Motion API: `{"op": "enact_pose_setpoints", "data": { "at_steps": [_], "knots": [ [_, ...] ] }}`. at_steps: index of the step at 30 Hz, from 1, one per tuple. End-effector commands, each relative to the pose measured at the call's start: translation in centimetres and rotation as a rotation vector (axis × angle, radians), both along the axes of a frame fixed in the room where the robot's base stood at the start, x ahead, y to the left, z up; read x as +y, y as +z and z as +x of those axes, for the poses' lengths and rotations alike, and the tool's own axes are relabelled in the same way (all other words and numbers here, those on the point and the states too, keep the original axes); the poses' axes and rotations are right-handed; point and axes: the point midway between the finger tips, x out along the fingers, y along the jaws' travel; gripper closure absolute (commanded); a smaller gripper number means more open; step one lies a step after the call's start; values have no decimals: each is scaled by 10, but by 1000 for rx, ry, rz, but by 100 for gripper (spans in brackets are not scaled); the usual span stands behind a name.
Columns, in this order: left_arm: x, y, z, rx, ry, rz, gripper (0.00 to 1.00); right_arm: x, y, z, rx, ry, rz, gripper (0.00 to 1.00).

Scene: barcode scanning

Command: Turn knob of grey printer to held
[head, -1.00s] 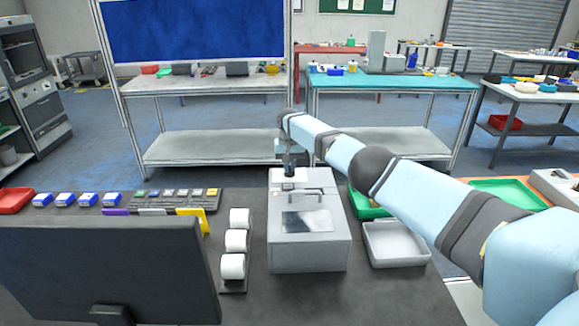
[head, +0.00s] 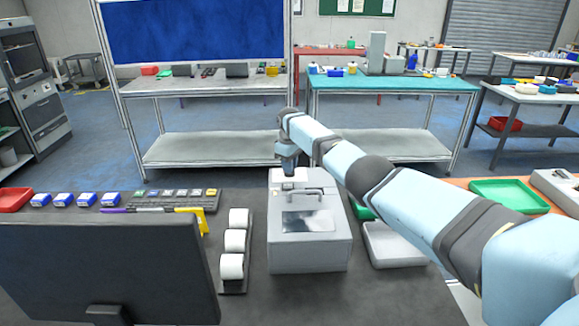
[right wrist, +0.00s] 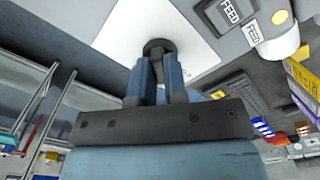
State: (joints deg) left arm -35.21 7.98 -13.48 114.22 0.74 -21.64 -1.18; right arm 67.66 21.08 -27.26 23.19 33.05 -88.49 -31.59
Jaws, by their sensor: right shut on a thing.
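The grey printer (head: 308,240) stands on the dark bench in the middle of the head view, with a handle and a dark window on its top. My right gripper (head: 288,172) points down at the white plate (head: 282,184) at the back of its top. In the right wrist view my right gripper (right wrist: 157,60) is shut on the round black knob (right wrist: 156,46), which sits on that white plate. The fingers cover part of the knob, and no pointer mark shows on it. The word "held" cannot be read anywhere. My left gripper is not in view.
A rack of white rolls (head: 237,244) stands close to the printer's left. A monitor (head: 105,270) fills the front left. A grey tray (head: 395,243) lies to the printer's right, under my right arm. Green tray (head: 508,196) lies farther right.

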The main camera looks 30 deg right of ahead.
Motion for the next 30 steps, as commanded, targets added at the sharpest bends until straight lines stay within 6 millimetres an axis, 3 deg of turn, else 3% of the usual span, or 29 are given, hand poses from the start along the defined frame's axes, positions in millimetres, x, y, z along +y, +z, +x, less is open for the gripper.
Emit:
{"op": "enact_pose_setpoints", "data": {
  "at_steps": [15, 30],
  "knots": [
    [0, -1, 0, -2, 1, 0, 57, 0, 0, 0, -1, 449, 0, 100],
    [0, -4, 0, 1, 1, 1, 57, 0, 0, 0, -1, 640, 0, 100]
  ]
}}
